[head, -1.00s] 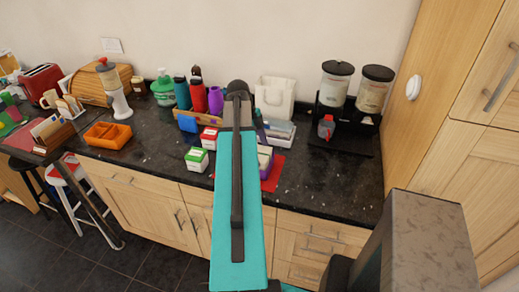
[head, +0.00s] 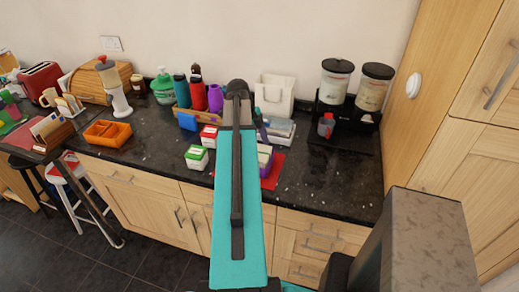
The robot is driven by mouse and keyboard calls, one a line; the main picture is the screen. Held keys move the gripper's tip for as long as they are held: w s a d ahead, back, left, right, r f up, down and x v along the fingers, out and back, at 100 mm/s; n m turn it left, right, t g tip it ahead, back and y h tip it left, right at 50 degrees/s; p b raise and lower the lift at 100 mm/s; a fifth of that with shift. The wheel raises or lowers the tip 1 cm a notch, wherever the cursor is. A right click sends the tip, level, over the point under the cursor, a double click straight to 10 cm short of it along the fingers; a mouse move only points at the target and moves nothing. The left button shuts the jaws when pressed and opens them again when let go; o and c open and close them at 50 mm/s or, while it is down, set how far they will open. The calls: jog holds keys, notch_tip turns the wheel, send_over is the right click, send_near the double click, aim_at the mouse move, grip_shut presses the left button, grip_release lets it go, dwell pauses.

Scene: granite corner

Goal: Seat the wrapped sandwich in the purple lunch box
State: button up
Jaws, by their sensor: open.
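The purple lunch box (head: 265,160) stands on a red mat near the counter's front edge. My teal arm link covers its left side, so only a right-hand strip shows, with pale contents that I cannot make out. I cannot pick out the wrapped sandwich; it may be behind my arm or among the pale things in the box. My gripper is hidden behind my raised arm link, so its place relative to the box does not show.
Left of my arm stand a green-topped carton (head: 197,157), a red-topped carton (head: 209,136), a blue block (head: 187,121) and bottles. An orange divided tray (head: 107,133) is farther left. Two dispensers (head: 335,82) stand at right. The counter right of the red mat (head: 272,172) is clear.

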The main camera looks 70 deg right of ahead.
jog(key=shift+r, duration=0.15)
jog(key=b+v, duration=0.4)
jog(key=v, duration=0.8)
dwell(0.3)
jog(key=shift+w, duration=0.1)
dwell(0.6)
